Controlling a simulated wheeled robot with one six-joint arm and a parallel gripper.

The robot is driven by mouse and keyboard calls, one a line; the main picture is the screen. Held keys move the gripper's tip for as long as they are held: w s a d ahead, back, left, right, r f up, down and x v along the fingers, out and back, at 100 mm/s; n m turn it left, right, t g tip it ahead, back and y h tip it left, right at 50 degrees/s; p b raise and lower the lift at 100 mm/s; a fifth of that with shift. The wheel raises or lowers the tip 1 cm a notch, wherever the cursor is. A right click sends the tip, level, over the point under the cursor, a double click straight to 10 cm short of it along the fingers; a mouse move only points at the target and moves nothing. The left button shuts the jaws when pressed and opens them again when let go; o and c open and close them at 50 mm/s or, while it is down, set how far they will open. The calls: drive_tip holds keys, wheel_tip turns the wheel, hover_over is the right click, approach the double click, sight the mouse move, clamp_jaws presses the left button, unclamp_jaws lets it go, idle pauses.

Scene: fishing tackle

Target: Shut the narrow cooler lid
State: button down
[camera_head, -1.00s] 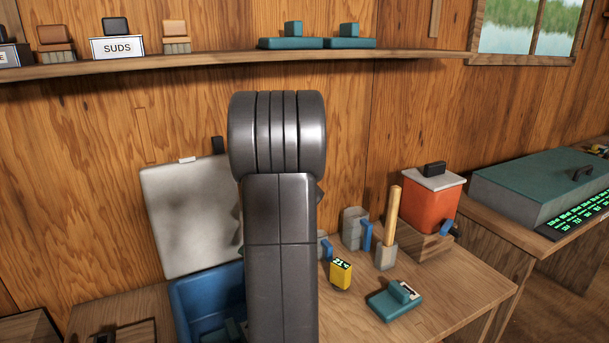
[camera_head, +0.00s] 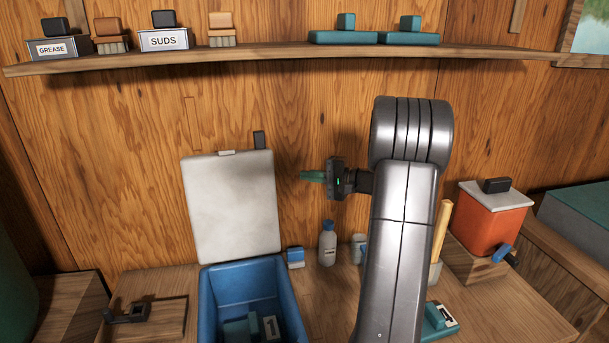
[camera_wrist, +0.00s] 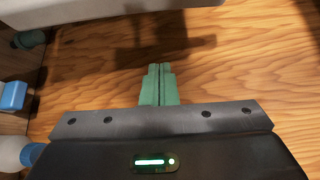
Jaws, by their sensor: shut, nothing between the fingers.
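The blue cooler (camera_head: 209,303) stands open on the bench. Its pale grey lid (camera_head: 232,208) is raised nearly upright in front of the wooden wall. A dark tab (camera_head: 259,140) stands at the lid's upper right corner. My gripper (camera_head: 303,176) is to the right of the lid at its upper height, pointing left, with its green fingers shut and empty. A gap shows between the fingertips and the lid. In the wrist view the shut fingers (camera_wrist: 158,70) point towards a pale edge (camera_wrist: 100,10), which looks like the lid.
A bottle (camera_head: 327,245) and a small blue-and-white box (camera_head: 295,257) stand right of the cooler. Teal and white items (camera_head: 242,330) lie inside it. A shelf (camera_head: 300,56) runs above. An orange box (camera_head: 487,225) stands at right.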

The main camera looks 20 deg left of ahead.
drive_tip(key=s+a+p, duration=0.3)
drive_tip(key=a+p, duration=0.1)
drive_tip(key=a, duration=0.3)
drive_tip(key=shift+a+f, duration=0.15)
drive_tip(key=shift+a, duration=0.2)
drive_tip(key=shift+s+d+f+b, duration=0.1)
drive_tip(key=shift+s+b, duration=0.05)
drive_tip(key=shift+b, duration=0.35)
